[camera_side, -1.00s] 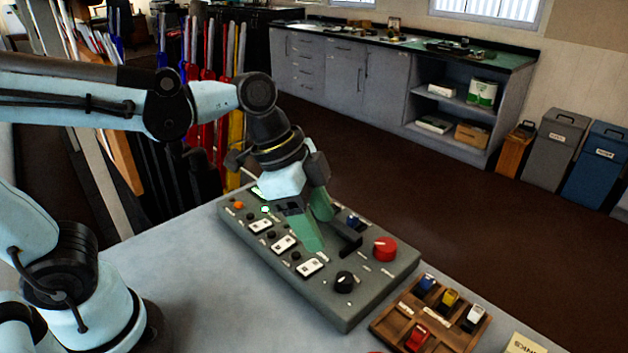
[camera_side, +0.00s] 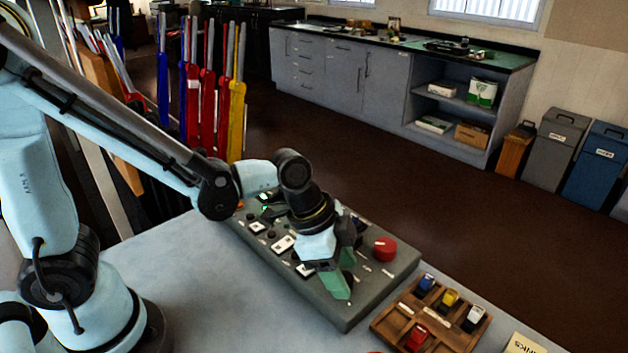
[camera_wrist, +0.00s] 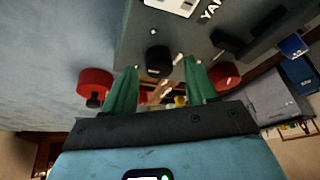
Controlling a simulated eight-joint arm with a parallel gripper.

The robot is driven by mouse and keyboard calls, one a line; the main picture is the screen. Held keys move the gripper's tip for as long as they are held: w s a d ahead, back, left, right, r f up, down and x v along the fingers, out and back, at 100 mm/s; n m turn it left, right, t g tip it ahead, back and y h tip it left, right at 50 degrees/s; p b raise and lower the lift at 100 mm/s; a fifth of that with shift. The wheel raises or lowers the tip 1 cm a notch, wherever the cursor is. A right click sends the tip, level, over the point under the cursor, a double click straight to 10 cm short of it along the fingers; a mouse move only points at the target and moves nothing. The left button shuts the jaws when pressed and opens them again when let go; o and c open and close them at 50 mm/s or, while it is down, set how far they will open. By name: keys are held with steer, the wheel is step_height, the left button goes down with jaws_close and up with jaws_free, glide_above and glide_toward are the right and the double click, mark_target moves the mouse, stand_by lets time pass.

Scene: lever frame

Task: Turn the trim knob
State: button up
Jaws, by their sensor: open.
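The grey control panel (camera_side: 345,315) lies on the table. In the wrist view, a black round knob (camera_wrist: 158,60) with a pale mark stands near the panel's edge; I take it as the trim knob, though I cannot read its label. My gripper (camera_side: 345,275) points down over the front end of the panel, and its green fingers hide the knob in the side view. In the wrist view my gripper (camera_wrist: 161,64) is open, with one fingertip on each side of the knob. I cannot tell whether either finger touches it.
A red mushroom button (camera_side: 385,249) stands beside my gripper on the panel. A wooden tray (camera_side: 388,325) with coloured blocks lies right of the panel. The table left is clear.

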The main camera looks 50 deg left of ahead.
steer(key=shift+d+f, duration=0.1)
steer(key=shift+f, duration=0.2)
steer(key=c, duration=1)
steer(key=shift+c, duration=0.2)
steer(key=shift+n, duration=0.4)
steer(key=n+y, duration=0.1)
steer(key=n, duration=0.1)
steer(key=n+t, duration=0.1)
steer(key=n, duration=0.1)
steer(key=shift+d+n+y, duration=0.1)
steer(key=shift+n+y, duration=0.2)
steer(key=shift+y, duration=0.1)
steer(key=shift+n+t+y, duration=0.4)
steer(key=shift+n+y, duration=0.5)
steer(key=shift+n, duration=1.4)
